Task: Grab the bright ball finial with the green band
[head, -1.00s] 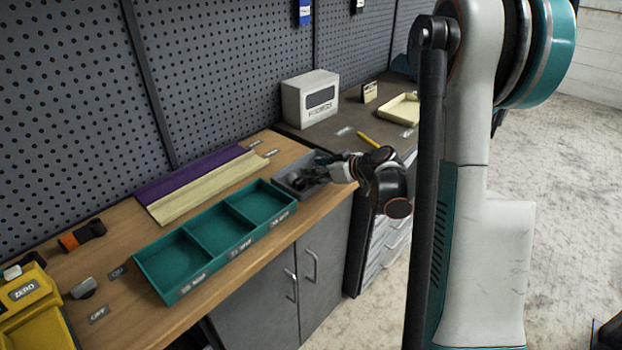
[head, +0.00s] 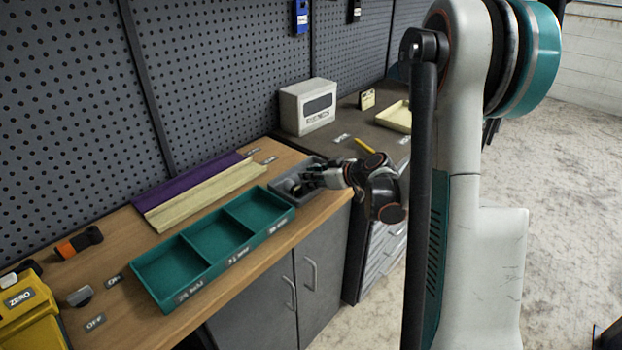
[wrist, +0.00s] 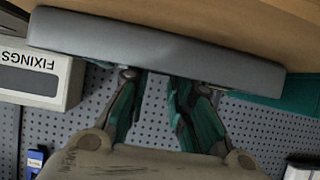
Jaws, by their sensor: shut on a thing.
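My gripper (head: 309,184) reaches down into the small grey tray (head: 281,188) at the back right end of the wooden bench. In the wrist view my gripper (wrist: 157,80) shows its teal fingers going behind the tray's grey wall (wrist: 155,46), which hides their tips. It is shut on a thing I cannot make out. The bright ball finial with the green band does not show clearly in any view.
A teal tray with three compartments (head: 197,243) stands in front of the grey tray. Purple and cream strips (head: 195,190) lie behind it. A white FIXINGS box (head: 308,106) stands beyond on the darker bench. A pegboard wall (head: 215,70) closes off the back.

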